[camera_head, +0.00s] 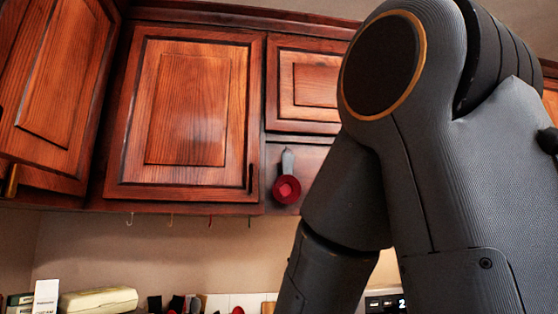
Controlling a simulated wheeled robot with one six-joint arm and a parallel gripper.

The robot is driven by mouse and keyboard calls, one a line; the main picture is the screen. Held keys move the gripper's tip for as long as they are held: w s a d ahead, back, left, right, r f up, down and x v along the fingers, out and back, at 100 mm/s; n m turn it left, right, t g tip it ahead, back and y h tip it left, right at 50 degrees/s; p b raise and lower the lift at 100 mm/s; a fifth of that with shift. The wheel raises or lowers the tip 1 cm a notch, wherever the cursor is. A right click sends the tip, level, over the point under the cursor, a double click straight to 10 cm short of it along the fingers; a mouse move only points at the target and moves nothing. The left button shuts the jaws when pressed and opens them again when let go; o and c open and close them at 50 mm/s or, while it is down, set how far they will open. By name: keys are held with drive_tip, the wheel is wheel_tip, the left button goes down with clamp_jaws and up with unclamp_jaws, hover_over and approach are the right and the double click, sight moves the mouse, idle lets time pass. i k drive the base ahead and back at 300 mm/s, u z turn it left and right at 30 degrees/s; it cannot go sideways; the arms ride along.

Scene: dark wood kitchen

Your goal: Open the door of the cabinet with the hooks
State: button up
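The cabinet with the hooks (190,208) hangs on the wall left of centre. Several small hooks (129,219) stick out below its bottom edge. Its wooden door (188,110) looks shut, flush with the frame. A dark vertical handle (250,178) sits near the door's lower right corner. My arm fills the right side of the view, with its elbow high up. My gripper is out of view, so its place and state are hidden.
Another wooden cabinet (55,85) stands at an angle on the left. A smaller cabinet door (310,85) is on the right, partly behind my arm. A red round utensil (286,188) hangs below it. A pale box (98,300) and other items line the bottom edge.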

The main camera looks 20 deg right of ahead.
sight(187, 128)
drive_tip(key=k, duration=0.5)
drive_tip(key=z, duration=1.35)
drive_tip(key=i, duration=0.55)
drive_tip(key=u, duration=1.4)
